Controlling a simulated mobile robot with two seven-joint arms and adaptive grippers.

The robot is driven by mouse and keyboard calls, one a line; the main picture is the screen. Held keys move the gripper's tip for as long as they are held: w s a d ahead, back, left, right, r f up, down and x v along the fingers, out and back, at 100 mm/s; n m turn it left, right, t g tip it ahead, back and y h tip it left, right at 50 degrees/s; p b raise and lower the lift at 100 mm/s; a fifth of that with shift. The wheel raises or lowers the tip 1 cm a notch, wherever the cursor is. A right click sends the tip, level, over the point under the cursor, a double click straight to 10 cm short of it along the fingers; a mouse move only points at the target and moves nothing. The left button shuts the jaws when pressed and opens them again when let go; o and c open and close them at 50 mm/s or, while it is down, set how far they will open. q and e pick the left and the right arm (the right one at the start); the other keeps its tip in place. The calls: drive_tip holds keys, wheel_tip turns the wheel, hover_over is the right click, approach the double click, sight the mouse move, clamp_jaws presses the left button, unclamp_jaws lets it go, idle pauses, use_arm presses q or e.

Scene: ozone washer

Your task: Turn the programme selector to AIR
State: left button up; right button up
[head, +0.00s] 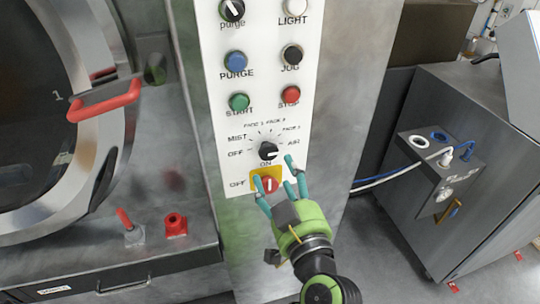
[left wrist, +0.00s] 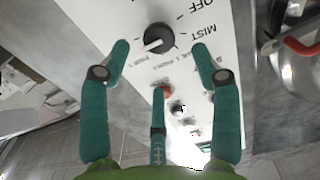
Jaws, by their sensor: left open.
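The programme selector (head: 268,151) is a round black knob with a white pointer mark on the white control panel (head: 215,120). Around it are labels OFF, MIST, several PAGE positions and AIR (head: 293,143). In the head view the mark lies roughly sideways, toward the right; the exact setting is hard to tell. My left gripper (head: 274,172) is open and empty, in front of the panel just below the selector. In the left wrist view the selector (left wrist: 159,38) shows upside down beyond the spread fingertips, with a visible gap on each side.
A red switch (head: 269,184) on a yellow plate sits right below the selector, partly behind my fingers. Red STOP (head: 290,95) and green START (head: 239,102) buttons are above. A round door with a red handle (head: 105,101) is at left. A grey cabinet (head: 490,150) stands right.

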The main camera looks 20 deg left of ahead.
sight(269, 156)
use_arm(q)
drive_tip(key=p+x, duration=0.1)
drive_tip(key=x, duration=0.5)
drive_tip(key=shift+w+a+p, duration=0.2)
drive_tip(key=shift+w+p, duration=0.15)
drive_tip(key=shift+p, duration=0.05)
drive_tip(key=shift+f, duration=0.1)
drive_tip(key=c, duration=1.1)
drive_tip(key=shift+c, duration=0.2)
